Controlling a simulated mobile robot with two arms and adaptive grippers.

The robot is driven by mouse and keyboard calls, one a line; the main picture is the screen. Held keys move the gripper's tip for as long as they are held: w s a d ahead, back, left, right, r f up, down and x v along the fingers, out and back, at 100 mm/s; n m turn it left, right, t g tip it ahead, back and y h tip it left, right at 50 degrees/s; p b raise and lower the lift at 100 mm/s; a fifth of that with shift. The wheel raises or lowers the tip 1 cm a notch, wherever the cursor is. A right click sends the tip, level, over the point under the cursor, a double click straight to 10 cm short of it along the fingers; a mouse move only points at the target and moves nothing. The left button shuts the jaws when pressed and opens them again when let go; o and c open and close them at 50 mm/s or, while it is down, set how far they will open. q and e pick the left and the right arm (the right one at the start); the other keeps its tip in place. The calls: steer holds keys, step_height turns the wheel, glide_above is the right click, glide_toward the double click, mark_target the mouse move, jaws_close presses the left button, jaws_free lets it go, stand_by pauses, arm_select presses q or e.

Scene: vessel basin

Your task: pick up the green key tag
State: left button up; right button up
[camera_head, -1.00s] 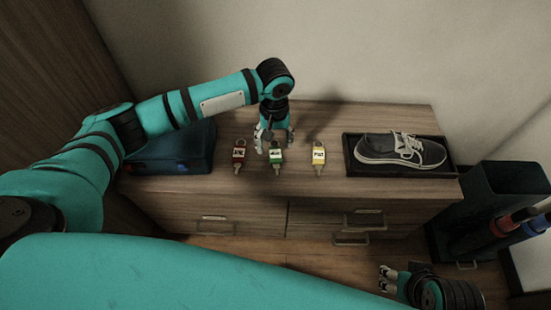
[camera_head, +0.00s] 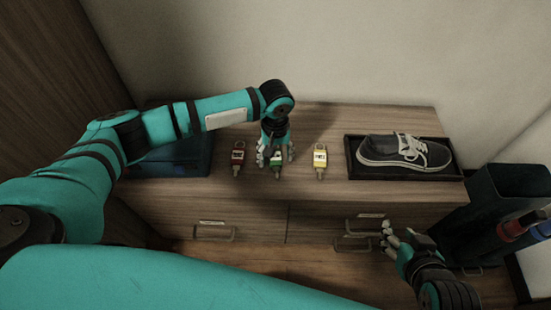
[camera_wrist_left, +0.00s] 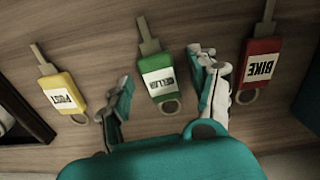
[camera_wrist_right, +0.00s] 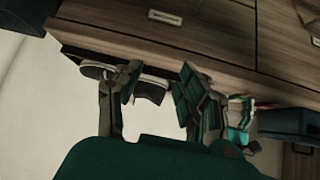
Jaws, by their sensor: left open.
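The green key tag (camera_head: 276,158) lies on the wooden dresser top between a red tag (camera_head: 238,158) and a yellow tag (camera_head: 320,158). In the left wrist view the green tag (camera_wrist_left: 157,78) has a white label reading CELLAR, a ring and a key. My left gripper (camera_head: 275,158) is above it, with its open fingers (camera_wrist_left: 165,92) on either side of the tag; whether they touch it I cannot tell. My right gripper (camera_head: 388,238) is open and empty in front of the drawers, and its spread fingers (camera_wrist_right: 155,95) show in the right wrist view.
The red BIKE tag (camera_wrist_left: 260,65) and the yellow POST tag (camera_wrist_left: 64,92) lie close on either side. A dark tray (camera_head: 455,173) holding a shoe (camera_head: 400,152) is at the right. A blue case (camera_head: 180,160) is at the left. A dark bin (camera_head: 505,195) stands right of the dresser.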

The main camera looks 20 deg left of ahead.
arm_select(q)
steer(key=c, duration=1.1)
steer(key=shift+c, duration=0.2)
steer(key=shift+r, duration=0.1)
